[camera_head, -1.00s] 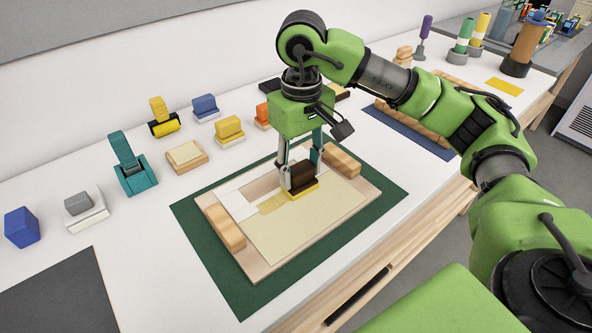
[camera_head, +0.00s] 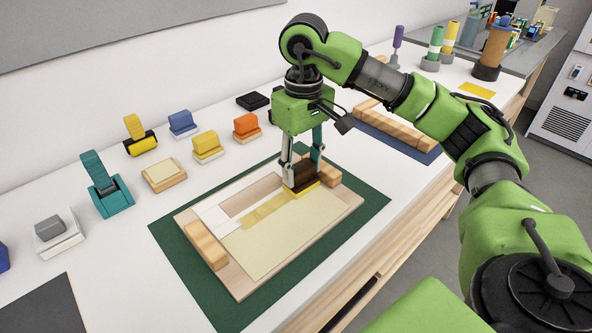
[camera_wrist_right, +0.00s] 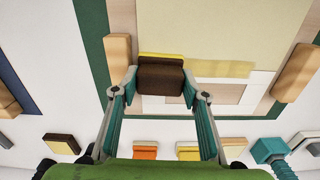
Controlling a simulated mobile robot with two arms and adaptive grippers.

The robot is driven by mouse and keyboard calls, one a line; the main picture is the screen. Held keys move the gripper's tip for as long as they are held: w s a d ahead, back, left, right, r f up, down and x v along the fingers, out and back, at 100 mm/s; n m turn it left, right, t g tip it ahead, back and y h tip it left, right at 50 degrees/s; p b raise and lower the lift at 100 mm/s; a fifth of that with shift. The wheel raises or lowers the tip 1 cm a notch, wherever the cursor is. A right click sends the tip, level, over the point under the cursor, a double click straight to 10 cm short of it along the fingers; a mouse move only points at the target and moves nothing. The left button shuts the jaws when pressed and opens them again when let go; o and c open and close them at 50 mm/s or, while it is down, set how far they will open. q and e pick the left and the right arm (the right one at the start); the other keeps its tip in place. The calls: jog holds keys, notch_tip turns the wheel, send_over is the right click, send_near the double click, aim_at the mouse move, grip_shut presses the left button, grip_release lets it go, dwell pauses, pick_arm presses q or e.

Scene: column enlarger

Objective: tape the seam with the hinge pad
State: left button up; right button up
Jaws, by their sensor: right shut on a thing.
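My right gripper (camera_head: 303,172) is shut on the hinge pad (camera_head: 304,180), a dark brown block with a yellow base. The pad sits low on the board's work, at the right part of the seam. A pale yellow strip (camera_head: 262,211) runs along the seam from the left up to the pad, along the edge of the cream sheet (camera_head: 285,238). A white sheet (camera_head: 216,216) lies at the left. The wrist view shows the pad (camera_wrist_right: 160,77) between both fingertips, with the yellow strip (camera_wrist_right: 218,69) beside it. My left gripper is out of view.
A wooden board (camera_head: 238,286) lies on a green mat (camera_head: 194,288), with wooden blocks at its left (camera_head: 206,245) and right (camera_head: 328,172). Behind stand a teal tool (camera_head: 105,186), a yellow block (camera_head: 207,146) and an orange block (camera_head: 247,127).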

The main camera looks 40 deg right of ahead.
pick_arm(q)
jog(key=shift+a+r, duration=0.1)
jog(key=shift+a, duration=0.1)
pick_arm(e)
jog(key=shift+r, duration=0.1)
